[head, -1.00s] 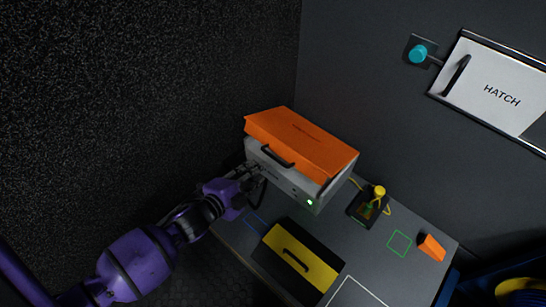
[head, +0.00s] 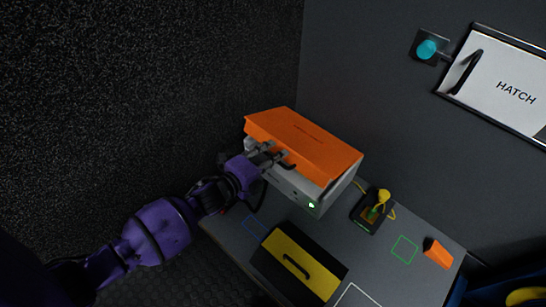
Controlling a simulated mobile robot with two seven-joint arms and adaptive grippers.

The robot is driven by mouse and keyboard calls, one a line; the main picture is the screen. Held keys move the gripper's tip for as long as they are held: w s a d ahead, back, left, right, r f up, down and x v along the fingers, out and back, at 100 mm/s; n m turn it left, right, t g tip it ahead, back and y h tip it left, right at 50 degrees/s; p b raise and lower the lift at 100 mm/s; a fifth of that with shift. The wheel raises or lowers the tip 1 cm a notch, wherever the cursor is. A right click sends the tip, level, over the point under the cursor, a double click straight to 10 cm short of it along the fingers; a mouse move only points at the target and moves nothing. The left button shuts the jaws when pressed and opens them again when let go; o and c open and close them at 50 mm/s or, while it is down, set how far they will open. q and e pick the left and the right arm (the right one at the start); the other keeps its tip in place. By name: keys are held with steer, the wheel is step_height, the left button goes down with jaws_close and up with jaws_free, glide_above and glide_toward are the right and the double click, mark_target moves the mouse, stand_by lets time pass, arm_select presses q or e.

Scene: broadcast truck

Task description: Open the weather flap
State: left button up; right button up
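An orange flap (head: 310,143) covers the top and upper front of a grey box (head: 318,193) on the bench. It looks closed, and its lettering is too small to read. A dark handle (head: 290,166) on its front edge is partly hidden by my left gripper (head: 275,158). The grey fingers are at the handle's left end. I cannot tell whether they touch it or have closed on it. My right gripper is not in view.
A yellow-and-black case (head: 300,263) with a handle lies in front of the box. A yellow plug-like item (head: 383,196) on a dark base and an orange wedge (head: 438,254) stand to the right. A white hatch (head: 500,85) and teal knob (head: 426,49) are on the wall.

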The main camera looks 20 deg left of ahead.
arm_select(q)
jaws_close()
stand_by(0.4)
steer(key=shift+r, duration=0.15)
